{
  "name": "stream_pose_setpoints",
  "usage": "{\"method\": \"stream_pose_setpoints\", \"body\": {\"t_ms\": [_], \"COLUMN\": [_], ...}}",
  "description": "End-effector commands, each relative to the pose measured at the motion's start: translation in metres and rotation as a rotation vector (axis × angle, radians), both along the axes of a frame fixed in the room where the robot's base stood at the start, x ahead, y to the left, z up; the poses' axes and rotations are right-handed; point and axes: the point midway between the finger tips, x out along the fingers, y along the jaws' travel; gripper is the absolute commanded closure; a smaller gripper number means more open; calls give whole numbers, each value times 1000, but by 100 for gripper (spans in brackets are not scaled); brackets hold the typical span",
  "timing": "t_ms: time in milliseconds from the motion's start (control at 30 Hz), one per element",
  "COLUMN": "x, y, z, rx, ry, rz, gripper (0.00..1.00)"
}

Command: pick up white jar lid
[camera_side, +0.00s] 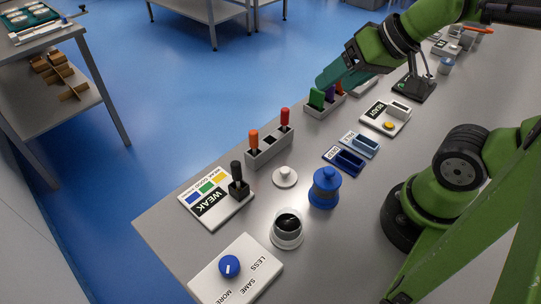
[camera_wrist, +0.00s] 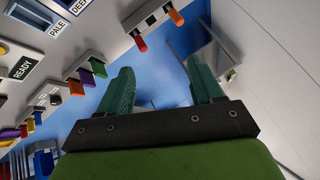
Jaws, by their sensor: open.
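The white jar lid (camera_side: 285,178), a flat disc with a small knob, lies on the grey table in the side view. A blue jar (camera_side: 324,190) stands just to its right. A white jar (camera_side: 287,230) with dark contents and no lid on it stands in front of it. My gripper (camera_side: 326,80) is well behind and above the lid, over the far part of the table. In the wrist view my gripper (camera_wrist: 162,80) shows two teal fingers spread apart with nothing between them. The lid is not seen in the wrist view.
A grey holder (camera_side: 269,151) with orange and red handled tools stands behind the lid. A WEAK panel (camera_side: 214,203) with a black lever is to its left, and a dial board (camera_side: 236,272) is in front. Blue trays (camera_side: 344,161) lie to the right.

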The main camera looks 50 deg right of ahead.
Motion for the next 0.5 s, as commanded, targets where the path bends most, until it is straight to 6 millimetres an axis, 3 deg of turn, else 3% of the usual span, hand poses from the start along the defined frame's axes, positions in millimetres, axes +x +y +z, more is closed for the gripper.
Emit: {"method": "stream_pose_setpoints", "body": {"t_ms": [33,167,500], "x": [0,0,1], "y": [0,0,4], "z": [0,0,-6], "rx": [0,0,0], "ry": [0,0,24], "rz": [0,0,17], "gripper": [26,7,7]}}
